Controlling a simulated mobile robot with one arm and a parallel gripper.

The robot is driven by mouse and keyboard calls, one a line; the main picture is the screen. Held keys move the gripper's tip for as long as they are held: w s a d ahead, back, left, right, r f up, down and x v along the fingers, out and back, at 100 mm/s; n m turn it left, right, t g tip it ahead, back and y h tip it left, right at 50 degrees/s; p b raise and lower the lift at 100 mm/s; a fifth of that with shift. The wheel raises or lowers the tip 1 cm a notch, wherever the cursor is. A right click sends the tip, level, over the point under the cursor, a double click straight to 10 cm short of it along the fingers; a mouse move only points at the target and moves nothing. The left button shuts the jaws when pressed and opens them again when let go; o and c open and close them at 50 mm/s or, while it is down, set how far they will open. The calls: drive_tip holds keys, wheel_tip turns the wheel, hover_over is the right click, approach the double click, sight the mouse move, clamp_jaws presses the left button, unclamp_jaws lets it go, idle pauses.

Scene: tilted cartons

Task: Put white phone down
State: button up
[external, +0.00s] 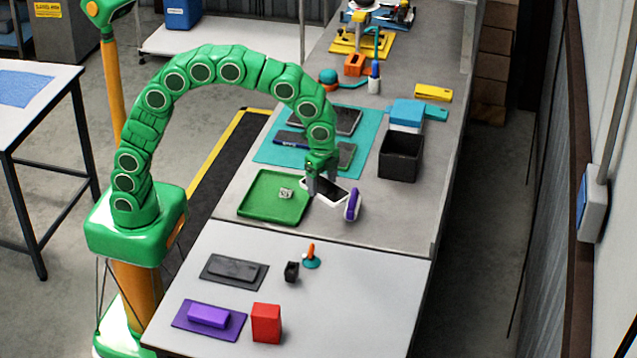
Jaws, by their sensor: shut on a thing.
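My gripper (320,182) points down over the long grey bench, at the end of my green arm. It is shut on the white phone (338,193), which has a dark screen and is tilted. The phone is just right of the green tray (261,212). A white and purple object (352,205) stands upright at the phone's right end; I cannot tell whether they touch. I cannot tell how far the phone is above the bench.
The green tray holds a small pale item (286,194). A teal mat (267,153) with dark devices lies behind. A black open box (401,157) stands to the right. The near table holds a red block (266,323) and a purple block (208,315). Bare bench lies right of the phone.

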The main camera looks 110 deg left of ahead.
drive_tip(key=w+d+f+m, duration=0.15)
drive_tip(key=w+d, duration=0.25)
drive_tip(key=d, duration=0.7)
drive_tip(key=w+d+m, duration=0.2)
drive_tip(key=w+d, duration=0.2)
drive_tip(key=d, duration=0.7)
hover_over(373, 295)
drive_tip(key=shift+s+f, duration=0.15)
drive_tip(key=shift+f, duration=2.05)
drive_tip(key=shift+s+f, duration=0.1)
drive_tip(key=shift+f, duration=2.1)
drive_tip(key=shift+w+f, duration=0.1)
drive_tip(key=shift+w+f, duration=0.2)
drive_tip(key=shift+f, duration=1.6)
drive_tip(key=shift+f, duration=0.1)
